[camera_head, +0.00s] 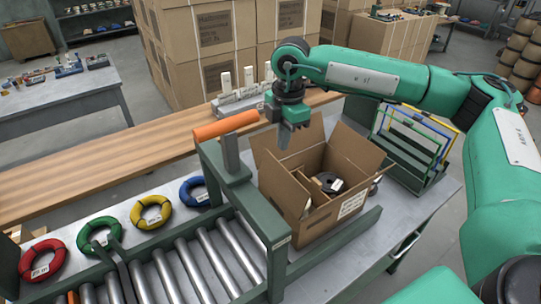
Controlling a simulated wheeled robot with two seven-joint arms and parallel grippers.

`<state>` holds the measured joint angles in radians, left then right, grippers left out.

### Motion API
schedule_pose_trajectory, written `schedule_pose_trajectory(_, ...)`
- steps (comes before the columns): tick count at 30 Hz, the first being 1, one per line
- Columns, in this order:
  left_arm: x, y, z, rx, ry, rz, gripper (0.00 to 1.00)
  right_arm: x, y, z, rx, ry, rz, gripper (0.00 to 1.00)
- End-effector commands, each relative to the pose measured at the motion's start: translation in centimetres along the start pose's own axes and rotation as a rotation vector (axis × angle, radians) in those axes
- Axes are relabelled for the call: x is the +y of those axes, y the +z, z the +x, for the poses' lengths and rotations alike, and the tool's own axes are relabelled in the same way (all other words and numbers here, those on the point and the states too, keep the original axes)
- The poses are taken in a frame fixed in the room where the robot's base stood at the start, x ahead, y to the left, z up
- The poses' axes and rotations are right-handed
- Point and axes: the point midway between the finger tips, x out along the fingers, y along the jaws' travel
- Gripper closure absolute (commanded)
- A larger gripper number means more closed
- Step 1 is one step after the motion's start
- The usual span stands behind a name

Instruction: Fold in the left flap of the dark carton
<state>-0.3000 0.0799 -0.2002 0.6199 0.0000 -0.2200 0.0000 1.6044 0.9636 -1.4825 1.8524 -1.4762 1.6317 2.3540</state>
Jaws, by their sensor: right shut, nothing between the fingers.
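The open brown cardboard carton (345,212) stands on the grey bench at the right end of the roller conveyor. The back flap (290,148) and the right flap (355,152) also stand up. A dark spool (327,182) with a white label lies inside beside cardboard dividers. My right gripper (284,142) is shut and empty, pointing down near the carton's back left side, in front of the back flap. I cannot tell whether it touches the cardboard. My left gripper is not in view.
A green post with an orange bar (226,126) stands close to the carton's left. A rack of coloured frames (417,138) stands to its right. Red, green, yellow and blue coils (152,212) lie behind the rollers (205,262). Taped boxes (215,45) are stacked behind.

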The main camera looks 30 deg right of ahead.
Motion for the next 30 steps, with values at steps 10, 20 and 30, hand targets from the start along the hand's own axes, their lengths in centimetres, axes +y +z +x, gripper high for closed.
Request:
schedule_pose_trajectory(10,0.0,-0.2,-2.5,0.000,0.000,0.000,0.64,-0.1,0.0,5.3,0.000,-0.006,-0.001,1.00)
schedule_pose_trajectory(20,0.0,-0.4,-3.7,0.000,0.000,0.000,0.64,-0.1,-0.1,9.4,0.001,-0.003,-0.002,1.00)
schedule_pose_trajectory(30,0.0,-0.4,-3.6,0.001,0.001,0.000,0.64,0.0,0.0,9.7,0.001,-0.002,-0.002,1.00)
